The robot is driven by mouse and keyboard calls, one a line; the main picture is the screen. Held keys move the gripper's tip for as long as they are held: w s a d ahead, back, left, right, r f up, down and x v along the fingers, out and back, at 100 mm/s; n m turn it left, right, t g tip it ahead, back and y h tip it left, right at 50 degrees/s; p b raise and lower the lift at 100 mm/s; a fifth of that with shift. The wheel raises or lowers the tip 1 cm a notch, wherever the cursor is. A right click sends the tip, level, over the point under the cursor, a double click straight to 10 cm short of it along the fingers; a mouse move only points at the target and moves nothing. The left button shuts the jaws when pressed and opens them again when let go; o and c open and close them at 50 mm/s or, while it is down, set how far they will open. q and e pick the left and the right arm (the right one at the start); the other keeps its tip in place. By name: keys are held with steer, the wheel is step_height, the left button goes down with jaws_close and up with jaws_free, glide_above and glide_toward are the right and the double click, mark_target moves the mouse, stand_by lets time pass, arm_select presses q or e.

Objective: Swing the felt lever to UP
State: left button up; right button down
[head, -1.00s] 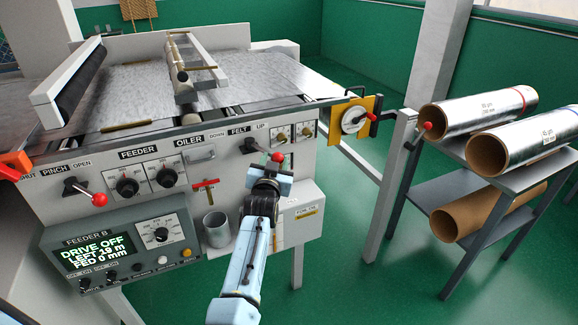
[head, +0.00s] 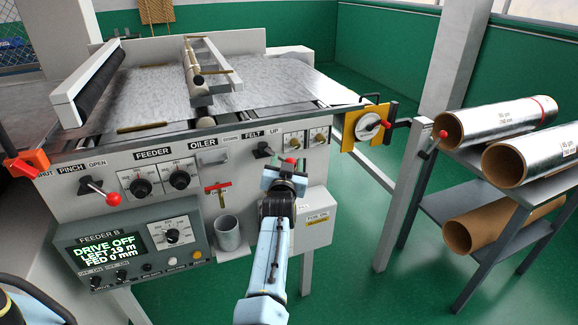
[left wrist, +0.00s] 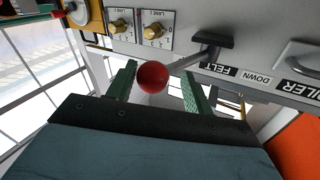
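The felt lever has a black pivot (head: 263,151) on the machine's front panel, under the FELT label between DOWN and UP. Its arm slants right and slightly down toward the UP side and ends in a red knob (head: 292,160). My left gripper (head: 287,173) is just below and in front of the knob. In the left wrist view, which shows the panel upside down, the red knob (left wrist: 152,77) sits between the two green fingers of my left gripper (left wrist: 158,88). The fingers are apart, with a gap visible on the right side. My right gripper is out of view.
The pinch lever with its red knob (head: 114,195) is at the left of the panel. A red-handled valve (head: 217,187) and a metal cup (head: 228,234) are left of my gripper. A yellow-plated handwheel (head: 368,125) and a rack with foil rolls (head: 505,125) stand right.

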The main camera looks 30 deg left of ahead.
arm_select(q)
steer(key=shift+d+f, duration=0.35)
steer(key=shift+f, duration=0.05)
stand_by(0.5)
steer(key=shift+s+d+p, duration=0.2)
steer(key=shift+s+p, duration=0.1)
steer(key=shift+p, duration=0.2)
steer(key=p+v, duration=1)
steer(key=v, duration=0.1)
steer(key=shift+s+a+r, duration=0.25)
steer(key=shift+r, duration=0.05)
